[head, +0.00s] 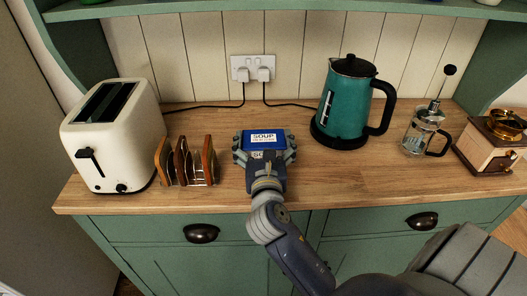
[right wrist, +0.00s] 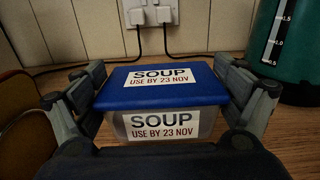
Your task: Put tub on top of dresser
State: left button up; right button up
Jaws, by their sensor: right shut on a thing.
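The tub (head: 264,136) is a small clear container with a blue lid and white "SOUP USE BY 23 NOV" labels. It is upright at the wooden top of the green dresser (head: 225,190), between the toast rack and the kettle. My right gripper (head: 265,148) is shut on the tub, with a finger on each side of it. In the right wrist view the tub (right wrist: 165,88) sits between the fingers; I cannot tell whether its base touches the wood. My left gripper is not in view.
A cream toaster (head: 110,135) and a toast rack (head: 188,162) stand to the left. A teal kettle (head: 344,105), a glass coffee press (head: 423,132) and a coffee grinder (head: 490,145) stand to the right. A double socket (head: 253,68) with cables is behind. Bare wood lies around the tub.

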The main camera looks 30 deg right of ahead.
notch_tip(320, 180, down, 2)
jog(key=shift+f, duration=0.25)
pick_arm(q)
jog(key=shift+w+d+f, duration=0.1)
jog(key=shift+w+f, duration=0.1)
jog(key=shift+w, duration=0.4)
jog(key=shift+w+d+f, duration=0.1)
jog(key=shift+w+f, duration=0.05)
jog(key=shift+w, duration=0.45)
pick_arm(e)
jog(key=shift+f, duration=0.1)
jog(key=o, duration=0.8)
jog(key=shift+f, duration=0.15)
jog(key=shift+o, duration=1.2)
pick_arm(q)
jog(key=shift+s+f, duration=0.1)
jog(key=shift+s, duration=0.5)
